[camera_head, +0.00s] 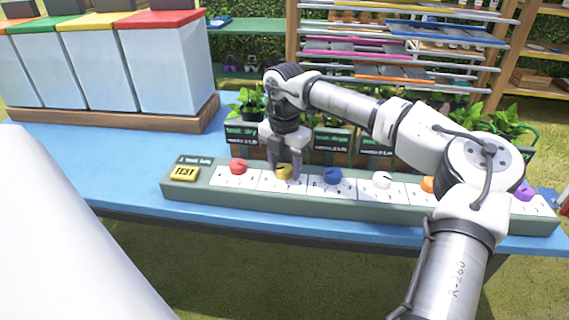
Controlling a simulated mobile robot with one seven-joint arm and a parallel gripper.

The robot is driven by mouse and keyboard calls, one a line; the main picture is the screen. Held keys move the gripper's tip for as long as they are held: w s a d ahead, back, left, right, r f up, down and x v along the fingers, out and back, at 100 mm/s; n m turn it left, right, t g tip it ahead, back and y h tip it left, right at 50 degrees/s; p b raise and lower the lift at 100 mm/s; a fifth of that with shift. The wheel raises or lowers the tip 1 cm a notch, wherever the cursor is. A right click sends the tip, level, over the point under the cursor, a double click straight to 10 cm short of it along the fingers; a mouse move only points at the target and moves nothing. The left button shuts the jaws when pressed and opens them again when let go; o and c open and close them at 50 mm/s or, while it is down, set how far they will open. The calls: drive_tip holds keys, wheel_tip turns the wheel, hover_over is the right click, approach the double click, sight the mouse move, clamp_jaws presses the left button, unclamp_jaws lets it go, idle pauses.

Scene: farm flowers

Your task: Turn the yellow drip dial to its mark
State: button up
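The yellow drip dial (284,173) sits on a white label plate on the long green dial panel (330,206), second from the left in the row. My gripper (285,172) points down at the yellow dial, with a finger on either side of it. Whether the fingers press on the dial or stand slightly apart from it cannot be told at this size. The mark on its plate is too small to read. A yellow TEST button (184,173) is at the panel's left end.
Red (238,167), blue (333,176), white (382,180), orange (428,185) and purple (523,193) dials share the panel. Potted plants with dark signs (332,140) stand close behind. White bins (165,65) with coloured lids stand back left. The blue table (125,175) is clear at left.

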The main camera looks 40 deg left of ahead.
sight(284, 167)
drive_tip(key=shift+o, duration=0.9)
wheel_tip(284, 167, up, 14)
